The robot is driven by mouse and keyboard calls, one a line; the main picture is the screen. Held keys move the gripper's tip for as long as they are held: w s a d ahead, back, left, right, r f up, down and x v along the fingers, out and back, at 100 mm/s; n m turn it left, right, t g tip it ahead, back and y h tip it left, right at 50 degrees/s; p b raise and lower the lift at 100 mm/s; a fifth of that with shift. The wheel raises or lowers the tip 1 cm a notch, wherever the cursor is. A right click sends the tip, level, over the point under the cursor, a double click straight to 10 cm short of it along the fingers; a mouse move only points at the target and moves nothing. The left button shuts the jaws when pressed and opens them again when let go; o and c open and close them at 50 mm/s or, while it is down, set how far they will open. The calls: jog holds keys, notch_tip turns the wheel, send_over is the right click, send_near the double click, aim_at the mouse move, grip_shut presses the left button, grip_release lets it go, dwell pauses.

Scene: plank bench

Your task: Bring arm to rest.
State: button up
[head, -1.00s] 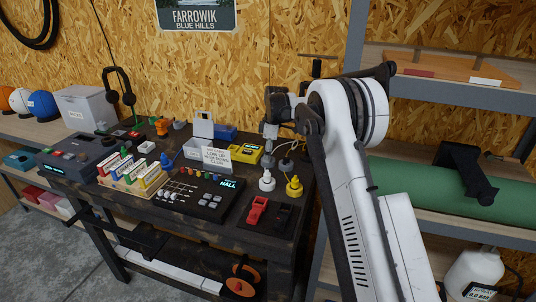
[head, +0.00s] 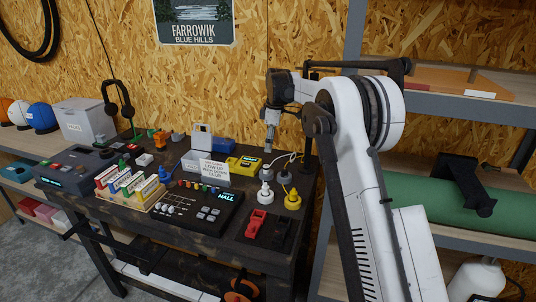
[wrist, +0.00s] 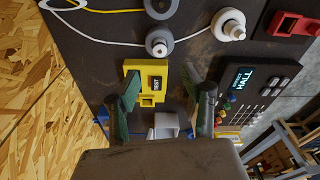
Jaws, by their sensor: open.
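My arm rises at the right of the head view. My gripper (head: 270,145) hangs pointing down above the back right part of the dark plank bench (head: 232,243). In the wrist view my gripper (wrist: 168,84) has its two fingers spread apart with nothing between them. A yellow tester box (wrist: 145,85) lies below, beyond the fingertips; it also shows in the head view (head: 245,164). My gripper appears clear of it.
White (head: 265,193) and yellow (head: 292,200) knobbed plugs, a black panel marked HALL (head: 195,208), a small sign (head: 214,172) and red clamp (head: 256,222) crowd the bench. A shelf (head: 470,105) with a green roll (head: 440,195) stands right.

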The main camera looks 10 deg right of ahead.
jog(key=shift+d+r, duration=0.1)
jog(key=shift+r, duration=0.65)
jog(key=shift+s, duration=0.1)
jog(key=s+r+m+t, duration=0.1)
jog(key=s+r+m, duration=0.1)
jog(key=s+r, duration=0.45)
jog(key=s+a+r+m+t, duration=0.1)
jog(key=s+r+m, duration=0.2)
jog(key=s, duration=0.6)
jog(key=s+r+m+t, duration=0.15)
jog(key=s+r, duration=0.25)
jog(key=s, duration=0.4)
jog(key=s+f+m+t, duration=0.1)
jog(key=s+f+m, duration=0.3)
jog(key=s, duration=1)
jog(key=s+f+m+t+h, duration=0.1)
jog(key=s+f, duration=0.4)
jog(key=s, duration=0.9)
jog(key=m+t, duration=0.1)
jog(key=m, duration=0.1)
jog(key=shift+a+f+m, duration=0.2)
jog(key=shift+f+m, duration=0.15)
jog(key=shift+f, duration=0.05)
